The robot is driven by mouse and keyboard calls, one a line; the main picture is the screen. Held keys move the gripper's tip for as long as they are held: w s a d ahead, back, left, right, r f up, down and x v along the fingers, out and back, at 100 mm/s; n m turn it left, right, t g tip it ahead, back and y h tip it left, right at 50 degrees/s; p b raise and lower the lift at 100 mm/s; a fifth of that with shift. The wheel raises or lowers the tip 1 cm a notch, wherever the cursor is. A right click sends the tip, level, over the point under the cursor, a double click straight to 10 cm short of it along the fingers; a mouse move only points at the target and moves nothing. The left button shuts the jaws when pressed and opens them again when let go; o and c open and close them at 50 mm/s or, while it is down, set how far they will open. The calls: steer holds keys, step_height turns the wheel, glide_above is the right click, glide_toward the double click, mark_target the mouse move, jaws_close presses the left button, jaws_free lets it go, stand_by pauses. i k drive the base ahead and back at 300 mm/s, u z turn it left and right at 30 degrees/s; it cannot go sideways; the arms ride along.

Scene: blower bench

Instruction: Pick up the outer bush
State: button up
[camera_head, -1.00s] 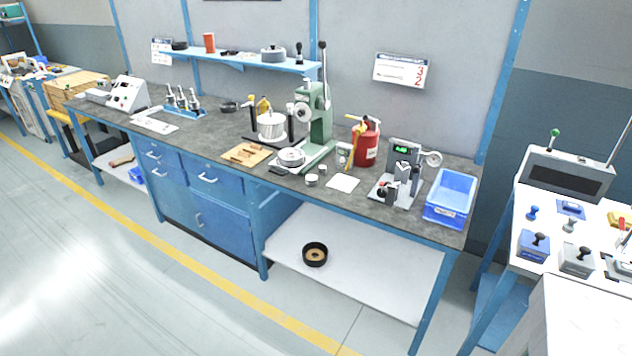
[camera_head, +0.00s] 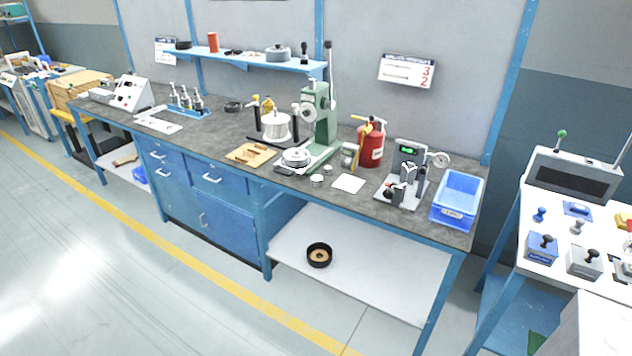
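Two small pale metal cylinders stand on the bench right of the green press's base. The larger one (camera_head: 317,181) is near the front edge, and the smaller one (camera_head: 328,169) is just behind it. Either could be the outer bush; at this size I cannot tell which. The green arbor press (camera_head: 322,115) stands behind them, with a round metal part (camera_head: 296,157) at its base. My gripper is not in view.
The dark bench top (camera_head: 225,125) is crowded. A white sheet (camera_head: 348,183), a red extinguisher-like cylinder (camera_head: 371,146), a gauge stand (camera_head: 405,175) and a blue bin (camera_head: 457,200) are to the right. A wooden board (camera_head: 251,154) lies left. The floor in front is clear.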

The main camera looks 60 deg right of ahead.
mark_target(317, 180)
steer(key=u, duration=0.05)
steer(key=i, duration=1)
steer(key=z, duration=0.05)
